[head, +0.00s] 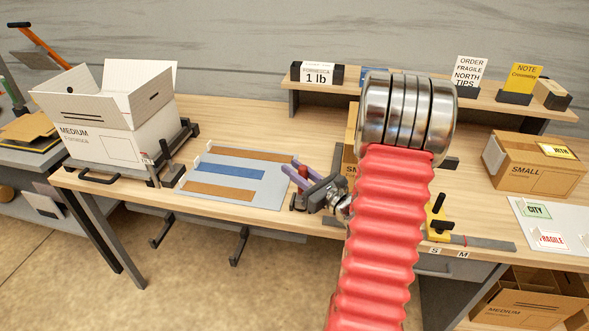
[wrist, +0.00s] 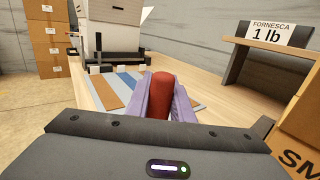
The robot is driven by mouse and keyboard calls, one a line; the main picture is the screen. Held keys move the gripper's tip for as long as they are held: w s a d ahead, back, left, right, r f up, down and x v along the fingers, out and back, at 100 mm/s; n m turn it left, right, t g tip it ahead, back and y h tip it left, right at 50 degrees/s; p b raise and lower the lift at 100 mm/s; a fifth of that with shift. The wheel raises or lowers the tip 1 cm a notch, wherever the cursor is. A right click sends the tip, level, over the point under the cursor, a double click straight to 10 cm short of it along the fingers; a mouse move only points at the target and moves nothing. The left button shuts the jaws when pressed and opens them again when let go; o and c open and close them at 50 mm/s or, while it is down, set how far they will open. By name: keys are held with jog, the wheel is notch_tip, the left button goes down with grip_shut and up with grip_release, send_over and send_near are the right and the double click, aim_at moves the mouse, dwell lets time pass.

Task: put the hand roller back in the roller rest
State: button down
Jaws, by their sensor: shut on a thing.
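My gripper (head: 296,176) is over the table, near the right edge of the grey board with strips. Its purple fingers are closed around a dark red rounded part, which I take to be the hand roller's handle (wrist: 160,95). A bit of red also shows between the fingers in the head view. The roller's other end is hidden, and I cannot tell whether it touches the table. My gripper also shows in the wrist view (wrist: 168,100). I cannot make out the roller rest for certain in either view.
The grey board (head: 262,196) carries brown and blue strips. An open white MEDIUM box (head: 115,125) stands at the left, beside black fixtures. A SMALL box (head: 525,172) is at the right. A raised shelf (head: 490,101) runs along the back. My arm hides the middle of the table.

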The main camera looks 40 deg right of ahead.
jog(key=shift+f, duration=0.15)
dwell(0.5)
jog(key=c, duration=1.5)
grip_release()
jog(key=s, duration=1.4)
jog(key=shift+d+f, duration=0.2)
jog(key=shift+f, duration=0.05)
jog(key=shift+w, duration=0.1)
